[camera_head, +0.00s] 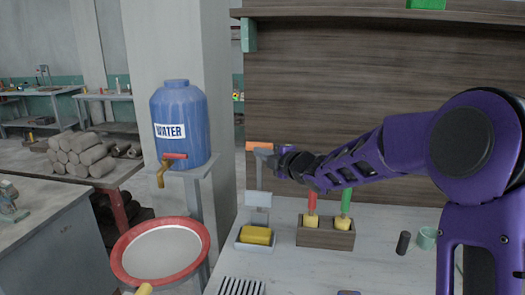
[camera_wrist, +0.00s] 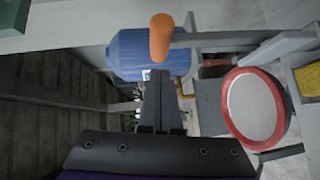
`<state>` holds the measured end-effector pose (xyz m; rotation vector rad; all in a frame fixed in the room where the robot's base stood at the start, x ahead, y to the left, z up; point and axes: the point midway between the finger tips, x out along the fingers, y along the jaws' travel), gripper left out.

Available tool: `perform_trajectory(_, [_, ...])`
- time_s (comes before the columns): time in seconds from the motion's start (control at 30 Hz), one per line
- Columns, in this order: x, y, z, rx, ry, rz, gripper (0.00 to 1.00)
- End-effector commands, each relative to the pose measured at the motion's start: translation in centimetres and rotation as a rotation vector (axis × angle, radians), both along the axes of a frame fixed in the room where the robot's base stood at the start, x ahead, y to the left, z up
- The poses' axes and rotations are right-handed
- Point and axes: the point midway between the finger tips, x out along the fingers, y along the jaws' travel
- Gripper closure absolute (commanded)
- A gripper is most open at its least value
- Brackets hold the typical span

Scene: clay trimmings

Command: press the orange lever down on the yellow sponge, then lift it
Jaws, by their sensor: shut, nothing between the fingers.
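The orange lever (camera_head: 259,145) is the handle at the top of a grey press post, and it also shows in the wrist view (camera_wrist: 161,38). The yellow sponge (camera_head: 257,236) lies in a shallow grey tray (camera_head: 241,245) below the press plate (camera_head: 258,199). The plate is raised, with a gap above the sponge. Part of the sponge shows at the right edge of the wrist view (camera_wrist: 308,80). My gripper (camera_head: 275,158) is shut and empty beside the lever. In the wrist view its fingertips (camera_wrist: 158,75) point toward the lever; I cannot tell whether they touch it.
A wooden block (camera_head: 326,237) holding red- and green-handled tools stands right of the tray. A dark cylinder (camera_head: 403,243) and a green cup (camera_head: 428,238) stand farther right. A blue water barrel (camera_head: 180,122) and a red-rimmed basin (camera_head: 120,262) are at left. A wooden panel rises behind.

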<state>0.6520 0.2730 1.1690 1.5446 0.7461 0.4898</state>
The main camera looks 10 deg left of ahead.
Motion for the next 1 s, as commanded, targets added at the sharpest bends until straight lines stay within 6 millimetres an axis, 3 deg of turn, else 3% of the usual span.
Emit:
perform_trajectory(0.2, [1.8,0.0,-0.3,0.0,0.001,0.0,1.0])
perform_trajectory(0.67, [2.3,0.0,-0.2,0.0,0.0,0.0,1.0])
perform_trajectory(1.0, [5.7,0.0,0.1,0.0,0.0,0.0,1.0])
